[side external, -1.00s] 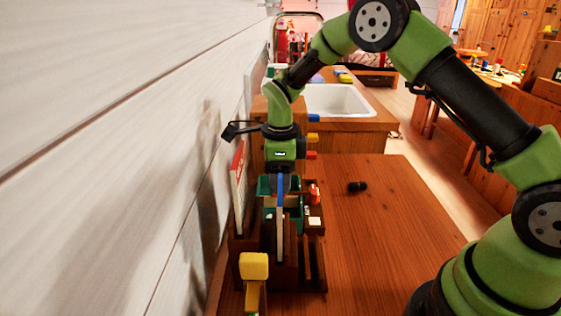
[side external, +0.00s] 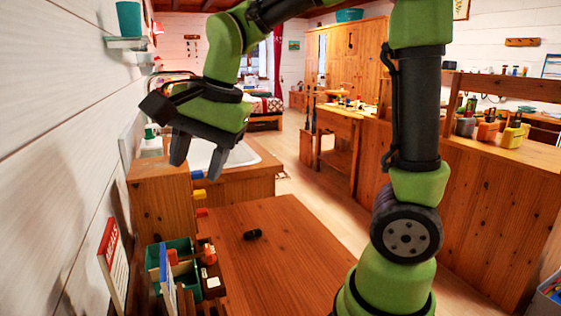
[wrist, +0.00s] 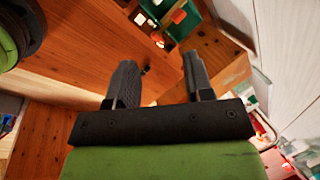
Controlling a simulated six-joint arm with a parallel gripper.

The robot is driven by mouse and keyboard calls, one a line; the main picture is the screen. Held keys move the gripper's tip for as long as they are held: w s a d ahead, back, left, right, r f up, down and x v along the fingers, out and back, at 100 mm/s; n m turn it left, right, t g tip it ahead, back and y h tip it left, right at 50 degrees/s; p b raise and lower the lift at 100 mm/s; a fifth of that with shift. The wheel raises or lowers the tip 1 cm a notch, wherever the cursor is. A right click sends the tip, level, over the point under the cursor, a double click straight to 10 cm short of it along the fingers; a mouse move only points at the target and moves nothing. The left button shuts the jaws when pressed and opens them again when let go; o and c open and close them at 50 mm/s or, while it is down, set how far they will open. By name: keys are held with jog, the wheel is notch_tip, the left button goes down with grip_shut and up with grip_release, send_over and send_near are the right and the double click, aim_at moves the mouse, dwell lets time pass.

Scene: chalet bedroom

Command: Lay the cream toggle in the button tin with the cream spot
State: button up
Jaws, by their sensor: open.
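My gripper (side external: 200,155) is raised high above the far left of the wooden table. It is open, and in the wrist view its two dark fingers (wrist: 159,65) stand apart with nothing between them. Green open containers (side external: 180,246) sit in a dark organizer at the table's left edge, well below the gripper. They also show at the top of the wrist view (wrist: 187,27). A small pale piece (side external: 212,283) lies in a dark compartment beside them. I cannot tell whether it is the cream toggle. No cream spot can be made out on any container.
A dark cylinder (side external: 252,235) lies on the otherwise clear table (side external: 285,255). A red-topped board (side external: 113,262) stands between the organizer and the wall. A wooden cabinet with coloured knobs (side external: 160,205) and a white basin (side external: 225,155) are behind.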

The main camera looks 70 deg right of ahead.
jog(key=s+r+n+t, duration=0.1)
jog(key=s+n+t, duration=0.2)
jog(key=s+n, duration=0.8)
jog(key=shift+s+a+r+y, duration=0.25)
jog(key=shift+s+a+y, duration=0.2)
jog(key=shift+s, duration=0.5)
